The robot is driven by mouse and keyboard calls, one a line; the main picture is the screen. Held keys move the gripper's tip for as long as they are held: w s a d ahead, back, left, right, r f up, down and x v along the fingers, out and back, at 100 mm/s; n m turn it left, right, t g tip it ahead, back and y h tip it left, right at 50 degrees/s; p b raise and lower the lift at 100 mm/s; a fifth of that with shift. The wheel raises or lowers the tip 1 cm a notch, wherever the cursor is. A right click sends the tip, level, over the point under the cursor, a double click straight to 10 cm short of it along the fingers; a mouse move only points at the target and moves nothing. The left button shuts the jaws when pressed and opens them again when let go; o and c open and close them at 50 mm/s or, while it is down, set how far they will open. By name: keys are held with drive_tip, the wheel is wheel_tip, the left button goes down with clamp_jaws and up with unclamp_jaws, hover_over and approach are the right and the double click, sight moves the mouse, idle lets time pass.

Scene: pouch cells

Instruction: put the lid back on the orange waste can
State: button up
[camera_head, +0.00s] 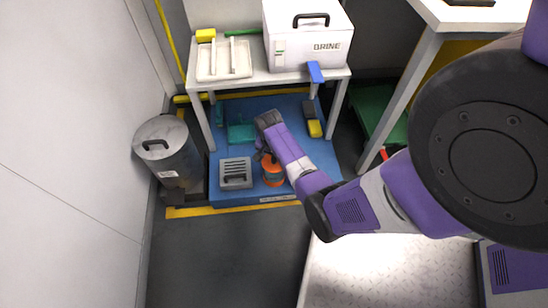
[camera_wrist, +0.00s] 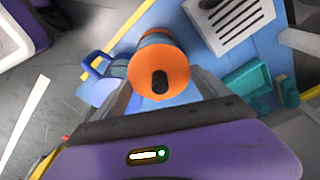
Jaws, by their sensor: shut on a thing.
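The orange waste can (camera_head: 274,181) stands on the blue mat, with a grey band around its middle. In the wrist view, the can's side (camera_wrist: 155,37) shows behind the orange round lid (camera_wrist: 158,62), which has a black knob and faces the camera. My gripper (camera_wrist: 162,88) is shut on the lid, its grey fingers reaching in from both sides; the exact contact is partly hidden. The lid is in line with the can's top, but I cannot tell whether it sits on the rim or slightly above it. In the head view my gripper (camera_head: 265,152) is beside the can's top.
A grey slotted box (camera_head: 236,173) stands left of the can. A teal object (camera_head: 240,133) is behind it on the blue mat (camera_head: 222,196). A metal bin (camera_head: 167,150) is at the left wall. A white table with a BRINE box (camera_head: 306,45) stands behind.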

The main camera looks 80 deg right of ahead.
idle(0.3)
drive_tip(key=o, duration=1.2)
drive_tip(key=shift+c, duration=0.2)
drive_tip(key=shift+r, duration=0.1)
drive_tip(key=shift+r+p, duration=3.45)
drive_tip(key=shift+p, duration=0.25)
clamp_jaws()
